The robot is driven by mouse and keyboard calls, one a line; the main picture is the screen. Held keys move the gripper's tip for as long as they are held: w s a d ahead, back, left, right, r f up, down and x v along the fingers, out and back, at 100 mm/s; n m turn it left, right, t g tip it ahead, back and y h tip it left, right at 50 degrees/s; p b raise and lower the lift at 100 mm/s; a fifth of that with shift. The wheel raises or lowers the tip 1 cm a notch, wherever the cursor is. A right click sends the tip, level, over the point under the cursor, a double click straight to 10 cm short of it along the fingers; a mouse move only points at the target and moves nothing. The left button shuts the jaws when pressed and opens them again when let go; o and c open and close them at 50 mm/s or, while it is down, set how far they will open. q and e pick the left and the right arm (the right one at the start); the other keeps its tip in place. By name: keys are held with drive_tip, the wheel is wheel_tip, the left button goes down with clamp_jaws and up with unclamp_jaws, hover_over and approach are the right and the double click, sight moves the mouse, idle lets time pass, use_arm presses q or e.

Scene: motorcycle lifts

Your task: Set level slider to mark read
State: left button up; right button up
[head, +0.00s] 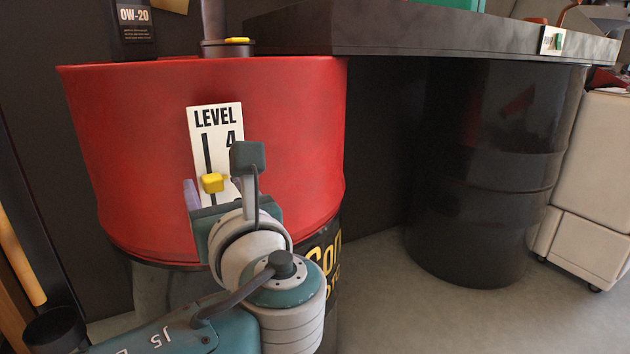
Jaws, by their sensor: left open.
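The white level plate (202,120) is fixed to the front of a red drum, with "LEVEL" at its top and a "4" beside a dark vertical slot. The yellow slider knob (213,183) sits in the lower part of the slot that I can see. My left gripper (221,175) is open in front of the plate, one finger left of the knob and the other to its right and higher. I cannot tell whether either finger touches the knob. The gripper hides the plate's lower right and any other marks there. My right gripper is not in view.
The red drum (280,110) fills the left middle. A dark bottle labelled 0W-20 (133,28) stands on it. A dark bench top (400,35) carries a small white tag (552,40) whose writing is unclear. A black drum (490,170) stands below it. The floor between the drums is clear.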

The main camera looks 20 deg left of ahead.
use_arm(q)
drive_tip(key=p+v, duration=0.2)
drive_tip(key=v, duration=0.8)
drive_tip(key=shift+p, duration=0.35)
drive_tip(key=shift+a, duration=0.1)
